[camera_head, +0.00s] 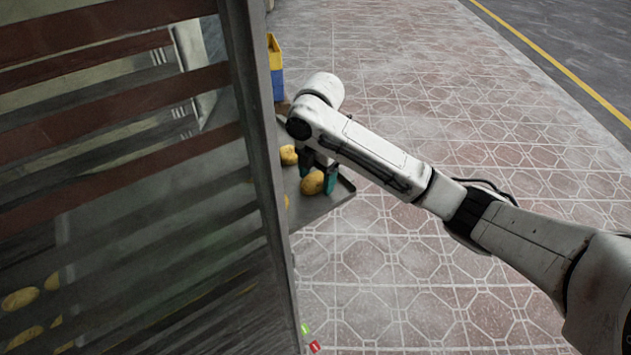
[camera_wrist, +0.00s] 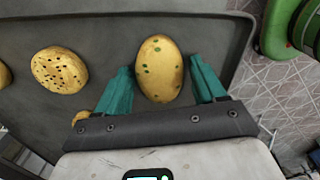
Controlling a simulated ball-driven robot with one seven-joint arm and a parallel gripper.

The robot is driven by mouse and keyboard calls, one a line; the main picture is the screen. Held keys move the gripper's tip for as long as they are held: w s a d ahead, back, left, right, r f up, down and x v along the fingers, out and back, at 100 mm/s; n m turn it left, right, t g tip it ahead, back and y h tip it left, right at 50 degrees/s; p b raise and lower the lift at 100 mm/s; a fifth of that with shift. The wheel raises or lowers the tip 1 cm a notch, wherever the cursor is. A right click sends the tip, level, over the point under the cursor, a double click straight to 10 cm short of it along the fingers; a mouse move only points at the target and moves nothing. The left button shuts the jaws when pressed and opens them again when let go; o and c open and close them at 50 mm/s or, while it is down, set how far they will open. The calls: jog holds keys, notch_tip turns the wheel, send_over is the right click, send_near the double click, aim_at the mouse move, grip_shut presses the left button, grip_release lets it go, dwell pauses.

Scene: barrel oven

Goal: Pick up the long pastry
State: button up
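In the wrist view a long oval golden pastry (camera_wrist: 159,69) with green specks lies on a dark tray (camera_wrist: 110,35). My gripper (camera_wrist: 160,82) is open, with one teal finger on each side of this pastry and a visible gap at both sides. In the head view the same gripper (camera_head: 321,178) is low over the tray end (camera_head: 335,198), around a pastry (camera_head: 312,183). A rounder pastry with dark specks (camera_wrist: 60,70) lies to the left in the wrist view.
A slatted cabinet or oven side (camera_head: 140,190) stands close at the left, its dark upright post (camera_head: 268,170) near my arm. More pastries (camera_head: 20,299) show behind the slats. A green rounded object (camera_wrist: 280,28) is beyond the tray's right rim. Tiled pavement (camera_head: 430,270) is open at the right.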

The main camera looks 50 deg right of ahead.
jog(key=c, duration=0.8)
jog(key=shift+r, duration=0.1)
